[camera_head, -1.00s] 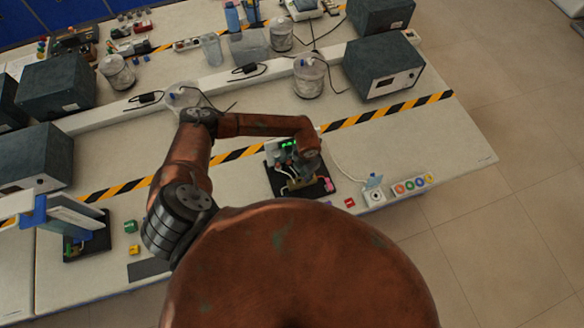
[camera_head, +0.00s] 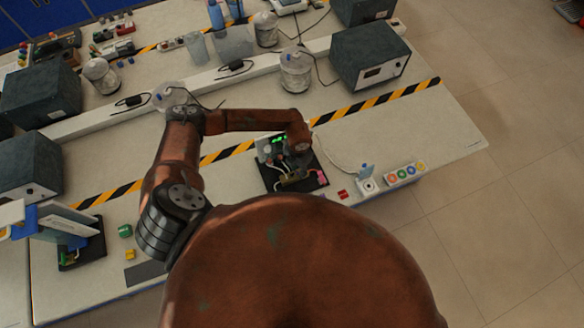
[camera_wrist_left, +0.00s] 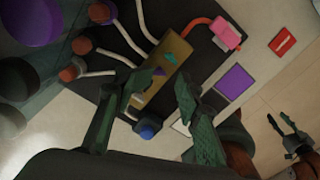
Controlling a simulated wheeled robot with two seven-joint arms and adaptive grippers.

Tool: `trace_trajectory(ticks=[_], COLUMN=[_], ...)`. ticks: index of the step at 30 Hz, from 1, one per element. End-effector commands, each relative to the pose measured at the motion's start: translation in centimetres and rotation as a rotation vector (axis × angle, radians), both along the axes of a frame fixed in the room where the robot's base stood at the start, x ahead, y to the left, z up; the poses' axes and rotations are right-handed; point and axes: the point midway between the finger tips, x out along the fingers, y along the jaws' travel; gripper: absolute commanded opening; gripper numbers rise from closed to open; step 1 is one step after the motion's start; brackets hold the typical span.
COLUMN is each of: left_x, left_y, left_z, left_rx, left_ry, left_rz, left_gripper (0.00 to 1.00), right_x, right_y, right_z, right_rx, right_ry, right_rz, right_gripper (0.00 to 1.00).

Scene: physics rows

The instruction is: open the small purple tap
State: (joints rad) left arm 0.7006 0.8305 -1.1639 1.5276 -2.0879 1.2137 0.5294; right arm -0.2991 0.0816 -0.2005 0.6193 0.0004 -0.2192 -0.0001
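The small purple tap (camera_wrist_left: 158,71) sits on a brass block (camera_wrist_left: 178,52) in the left wrist view, beside a teal tap (camera_wrist_left: 170,58). The brass block lies on a black board (camera_head: 268,186), which also shows in the left wrist view. My left gripper (camera_wrist_left: 157,90) is open, one green finger on each side of the brass block and the purple tap. I cannot tell whether the fingers touch anything. In the head view my left gripper (camera_head: 292,166) is over the board and the tap is too small to tell. My right gripper (camera_wrist_left: 283,120) is open and empty, away from the board.
White tubes (camera_wrist_left: 127,35) run from the brass block to round brown-capped parts. A blue knob (camera_wrist_left: 147,130), a pink block (camera_wrist_left: 227,34) and a red block (camera_head: 342,194) are nearby. A white button strip (camera_head: 405,174) stands at the table's front edge.

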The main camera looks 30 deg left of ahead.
Motion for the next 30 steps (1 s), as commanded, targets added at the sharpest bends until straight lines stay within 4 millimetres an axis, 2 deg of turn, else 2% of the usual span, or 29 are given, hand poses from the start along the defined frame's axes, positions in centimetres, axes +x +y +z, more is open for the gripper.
trace_trajectory(ticks=[9, 15, 20, 27, 30], left_x=[0.1, 0.0, -0.1, -0.1, -0.1], left_y=[0.0, -0.1, -0.1, -0.1, -0.1], left_z=[6.6, 9.5, 10.4, 10.5, 10.5], left_rx=[-0.001, -0.001, 0.0, 0.0, 0.0], left_ry=[-0.002, 0.0, 0.002, 0.002, 0.002], left_rz=[-0.003, -0.004, -0.003, -0.003, -0.003], left_gripper=[0.32, 0.32, 0.32, 0.32, 0.32], right_x=[-0.1, -0.1, -0.1, -0.1, -0.1], right_y=[0.1, 0.1, 0.1, 0.1, 0.1], right_z=[0.0, 0.0, 0.0, 0.0, 0.0], right_rx=[0.001, 0.001, 0.001, 0.001, 0.001], right_ry=[0.001, 0.001, 0.001, 0.001, 0.001], right_rz=[-0.001, -0.001, -0.001, -0.001, -0.001], right_gripper=[0.4, 0.4, 0.4, 0.4, 0.34])
